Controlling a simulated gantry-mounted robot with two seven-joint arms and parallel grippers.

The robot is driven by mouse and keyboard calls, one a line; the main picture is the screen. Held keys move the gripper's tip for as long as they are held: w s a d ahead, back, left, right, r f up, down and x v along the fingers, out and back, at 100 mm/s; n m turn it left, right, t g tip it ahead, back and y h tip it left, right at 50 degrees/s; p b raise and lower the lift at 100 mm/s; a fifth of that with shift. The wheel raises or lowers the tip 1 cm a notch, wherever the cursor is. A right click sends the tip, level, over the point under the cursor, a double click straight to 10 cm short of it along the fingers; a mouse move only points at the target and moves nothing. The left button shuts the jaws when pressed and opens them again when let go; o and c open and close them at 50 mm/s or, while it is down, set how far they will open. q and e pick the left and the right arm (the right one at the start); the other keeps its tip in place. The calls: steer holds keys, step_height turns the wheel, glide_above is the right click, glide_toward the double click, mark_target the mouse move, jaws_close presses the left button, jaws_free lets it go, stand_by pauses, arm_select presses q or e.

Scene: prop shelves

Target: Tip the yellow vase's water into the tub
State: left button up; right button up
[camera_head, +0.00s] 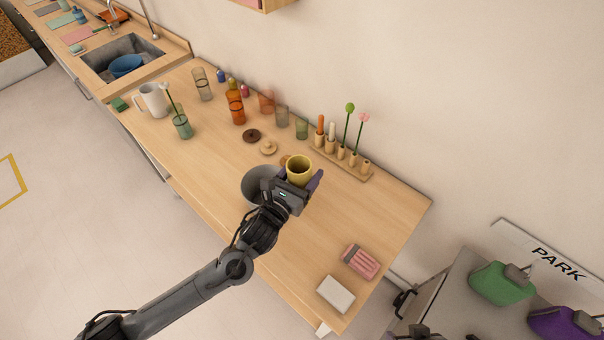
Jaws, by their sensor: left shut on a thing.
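The yellow vase (299,166) is held above the table, its open mouth facing up toward the camera; it looks roughly upright. My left gripper (303,182) is shut on it, with a purple finger showing at its right side. The water inside cannot be made out. The grey tub (250,186) stands on the table just left of the vase, partly hidden behind my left gripper and wrist. Part of my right gripper (416,333) shows at the bottom edge, cut off, so its jaws cannot be judged.
A wooden holder (345,163) with candles and flower stems stands behind the vase. Brown and tan lids (268,147), glass vases (237,107) and a white pitcher (154,100) stand farther left. A pink pack (360,262) and white box (335,294) lie front right. Table between is clear.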

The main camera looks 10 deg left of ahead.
mark_target(291, 167)
arm_select(q)
steer(key=shift+a+n, duration=0.4)
steer(key=shift+a, duration=0.1)
steer(key=shift+w+a+r+n, duration=0.15)
steer(key=shift+w+a+n, duration=0.1)
steer(key=shift+a+n, duration=0.3)
steer(key=shift+w+a+r+n, duration=0.1)
steer(key=shift+w+a+n, duration=0.15)
steer(key=shift+a+n, duration=0.3)
steer(key=n, duration=0.1)
steer(key=d+n, duration=0.1)
steer(key=n, duration=0.1)
steer(key=shift+s+f+b, duration=0.15)
steer(key=shift+f+b, duration=0.2)
steer(key=n, duration=0.1)
steer(key=f+n+b, duration=0.1)
steer(key=shift+s+d+f+n, duration=0.1)
steer(key=shift+s+d+n, duration=0.05)
steer(key=shift+d+n, duration=0.25)
steer(key=f+n+b, duration=0.1)
steer(key=n+b, duration=0.1)
steer(key=shift+f+n, duration=0.65)
steer(key=shift+n, duration=0.45)
arm_select(e)
step_height(291, 167, down, 4)
steer(key=shift+s+r, duration=0.15)
steer(key=shift+r, duration=0.1)
steer(key=shift+a, duration=0.1)
